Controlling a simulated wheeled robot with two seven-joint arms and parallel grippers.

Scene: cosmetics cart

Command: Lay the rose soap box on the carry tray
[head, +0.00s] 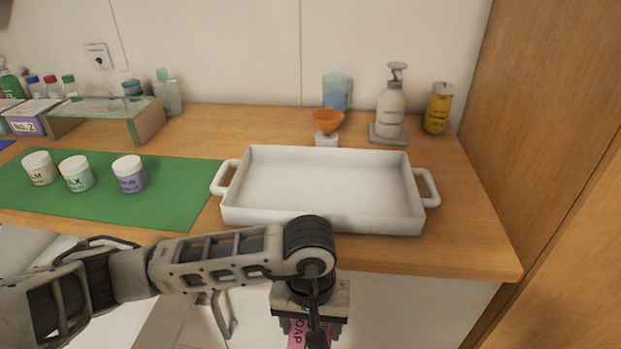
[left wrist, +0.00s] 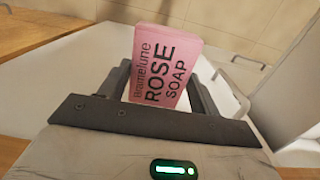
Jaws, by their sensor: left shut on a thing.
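The rose soap box is a pink box with dark lettering, and it stands between the fingers of my left gripper in the left wrist view (left wrist: 166,68). In the head view only a pink strip of the box (head: 296,334) shows at the bottom edge, partly hidden by my wrist. My left gripper (head: 312,335) is shut on the box, in front of and below the counter's front edge. The white carry tray (head: 378,216) lies on the counter just beyond my arm, with a handle at each end, and is empty. My right gripper is not in view.
A green mat (head: 160,205) with three jars lies left of the tray. A wooden panel (head: 545,120) rises at the right.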

